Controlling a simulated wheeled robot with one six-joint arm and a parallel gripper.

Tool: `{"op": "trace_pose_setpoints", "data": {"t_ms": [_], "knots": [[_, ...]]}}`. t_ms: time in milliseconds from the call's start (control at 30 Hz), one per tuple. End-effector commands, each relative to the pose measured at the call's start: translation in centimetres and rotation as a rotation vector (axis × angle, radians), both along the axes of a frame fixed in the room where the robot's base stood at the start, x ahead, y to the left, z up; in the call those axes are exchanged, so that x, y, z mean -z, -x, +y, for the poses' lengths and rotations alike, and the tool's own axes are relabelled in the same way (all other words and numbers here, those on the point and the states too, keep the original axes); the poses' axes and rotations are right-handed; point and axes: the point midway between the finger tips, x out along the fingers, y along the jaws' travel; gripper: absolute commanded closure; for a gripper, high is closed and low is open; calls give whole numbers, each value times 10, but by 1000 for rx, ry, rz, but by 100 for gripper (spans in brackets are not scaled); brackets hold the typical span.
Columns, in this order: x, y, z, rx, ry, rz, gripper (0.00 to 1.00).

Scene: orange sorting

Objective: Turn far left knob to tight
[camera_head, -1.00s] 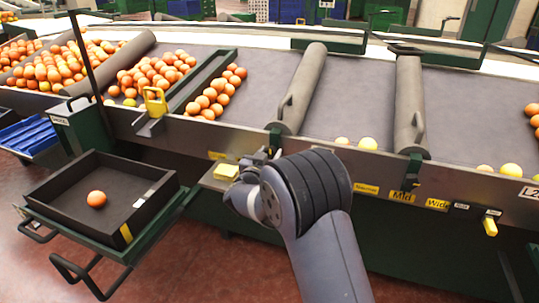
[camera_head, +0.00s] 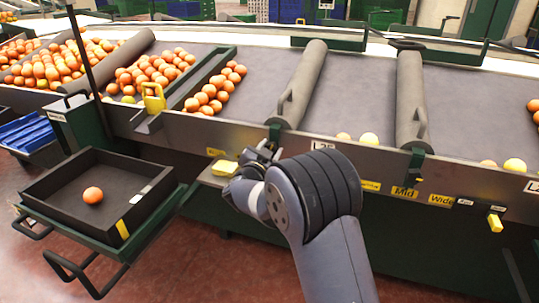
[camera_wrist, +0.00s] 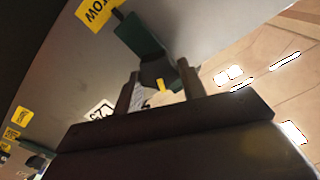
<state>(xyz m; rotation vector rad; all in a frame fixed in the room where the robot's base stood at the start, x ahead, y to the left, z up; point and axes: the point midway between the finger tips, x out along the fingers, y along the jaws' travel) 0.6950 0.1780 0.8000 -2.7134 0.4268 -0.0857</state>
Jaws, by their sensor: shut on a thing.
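A dark knob (camera_wrist: 152,72) with a small yellow pointer (camera_wrist: 161,85) shows in the wrist view, beneath a green bracket. My gripper (camera_wrist: 161,83) has one finger on each side of it and is shut on it. In the head view my gripper (camera_head: 266,152) is at the belt's front edge, just below the green bracket (camera_head: 275,134) at the near end of the left roller. There my wrist hides the knob. A yellow label (camera_head: 216,152) is left of the gripper, and the wrist view shows a yellow label (camera_wrist: 97,13) beside the bracket. The pointer's setting cannot be told.
A second roller (camera_head: 411,98) has its own bracket, above yellow Mid (camera_head: 404,192) and Wide (camera_head: 441,200) labels. A dark tray (camera_head: 60,178) holding one orange stands at lower left. The belt carries several oranges.

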Motion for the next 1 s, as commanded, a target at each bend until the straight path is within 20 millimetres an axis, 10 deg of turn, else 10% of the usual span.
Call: {"op": "trace_pose_setpoints", "data": {"t_ms": [1000], "knots": [[7, 1, -4, 0, -895, -290, 84]]}}
